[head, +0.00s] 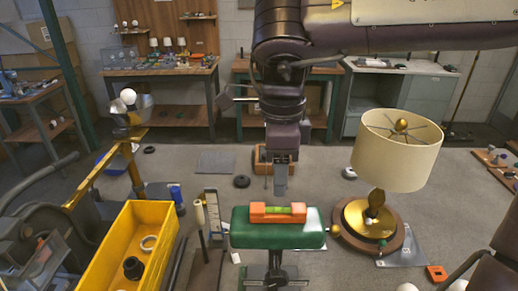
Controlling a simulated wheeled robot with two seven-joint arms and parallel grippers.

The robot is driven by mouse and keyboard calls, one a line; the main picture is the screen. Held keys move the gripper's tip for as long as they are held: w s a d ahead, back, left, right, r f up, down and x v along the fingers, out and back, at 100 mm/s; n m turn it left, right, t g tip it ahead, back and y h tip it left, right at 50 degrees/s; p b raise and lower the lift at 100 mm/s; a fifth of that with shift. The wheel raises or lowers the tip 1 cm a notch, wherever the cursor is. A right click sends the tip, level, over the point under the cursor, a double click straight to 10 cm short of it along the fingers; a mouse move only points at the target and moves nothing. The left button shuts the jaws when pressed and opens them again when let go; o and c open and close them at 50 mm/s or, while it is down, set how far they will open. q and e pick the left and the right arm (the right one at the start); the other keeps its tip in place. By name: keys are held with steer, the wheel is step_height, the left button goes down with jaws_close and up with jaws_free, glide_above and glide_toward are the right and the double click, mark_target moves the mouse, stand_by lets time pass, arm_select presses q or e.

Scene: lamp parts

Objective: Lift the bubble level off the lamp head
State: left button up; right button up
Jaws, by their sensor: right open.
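The bubble level (278,212) is an orange block with a yellow-green vial in its middle. It lies flat on top of the green lamp head (250,238), which is held up on a dark stand (275,275). My right gripper (280,192) points down just above and behind the level, in line with its middle. It is open with nothing seen between its fingers; from this angle a small gap seems to part it from the level, but I cannot tell the exact distance. My left gripper is not in view.
A lamp with a cream shade (385,150) stands close on the right on a round wooden base (340,232). A yellow bin (103,250) with dark and white rings is at left. A small upright rule (214,215) stands just left of the lamp head.

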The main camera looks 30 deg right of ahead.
mark_target(278, 208)
steer(key=f, duration=0.2)
steer(key=shift+s+f, duration=0.35)
steer(key=shift+s, duration=0.05)
step_height(278, 208, down, 4)
steer(key=shift+w+r+p, duration=0.1)
steer(key=shift+r+p, duration=0.1)
steer(key=shift+p, duration=0.2)
steer(key=shift+w+f, duration=0.1)
steer(key=shift+f, duration=0.55)
steer(key=shift+c, duration=0.7)
jaws_close()
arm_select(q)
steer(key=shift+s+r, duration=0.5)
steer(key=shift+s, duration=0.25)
